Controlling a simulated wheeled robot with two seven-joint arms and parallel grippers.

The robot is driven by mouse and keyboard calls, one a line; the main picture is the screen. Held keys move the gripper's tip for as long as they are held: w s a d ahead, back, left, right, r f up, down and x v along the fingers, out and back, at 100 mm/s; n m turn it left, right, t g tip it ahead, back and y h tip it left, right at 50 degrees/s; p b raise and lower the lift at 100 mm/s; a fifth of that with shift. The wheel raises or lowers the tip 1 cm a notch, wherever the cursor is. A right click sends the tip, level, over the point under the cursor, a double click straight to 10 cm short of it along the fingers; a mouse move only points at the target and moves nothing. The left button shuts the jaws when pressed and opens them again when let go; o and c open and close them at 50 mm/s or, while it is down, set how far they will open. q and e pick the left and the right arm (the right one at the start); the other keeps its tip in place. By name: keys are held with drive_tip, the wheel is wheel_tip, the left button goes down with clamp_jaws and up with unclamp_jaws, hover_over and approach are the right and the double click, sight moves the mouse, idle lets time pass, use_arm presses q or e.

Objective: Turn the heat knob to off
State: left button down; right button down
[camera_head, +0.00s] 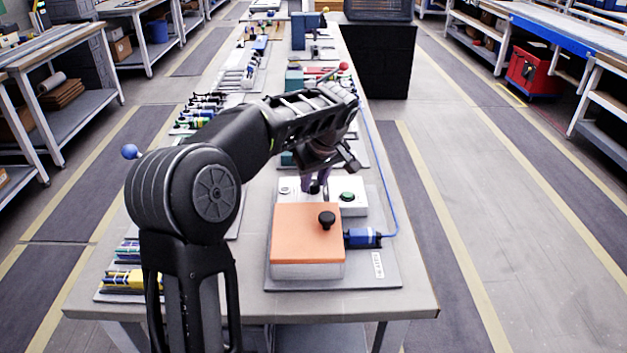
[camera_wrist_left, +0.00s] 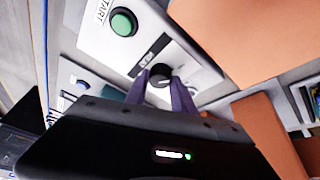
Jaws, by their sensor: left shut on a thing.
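The heat knob (camera_wrist_left: 160,78) is a small dark round knob on a white control panel (camera_wrist_left: 95,40). My left gripper (camera_wrist_left: 163,85) has its two purple fingers on either side of the knob and is shut on it. The knob's pointer setting is too small to read. My right gripper is not in view.
A green START button (camera_wrist_left: 123,22) sits near the knob on the panel. The orange-topped box carries a black knob (camera_head: 327,219), with a blue connector (camera_head: 362,238) and cable at its right. Several tools lie along the table's left side.

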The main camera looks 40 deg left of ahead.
use_arm(q)
drive_tip(key=c, duration=1.1)
unclamp_jaws()
drive_tip(key=v, duration=0.7)
drive_tip(key=shift+s+d+r+p, duration=0.1)
drive_tip(key=shift+r+p, duration=0.2)
drive_tip(key=shift+r, duration=0.1)
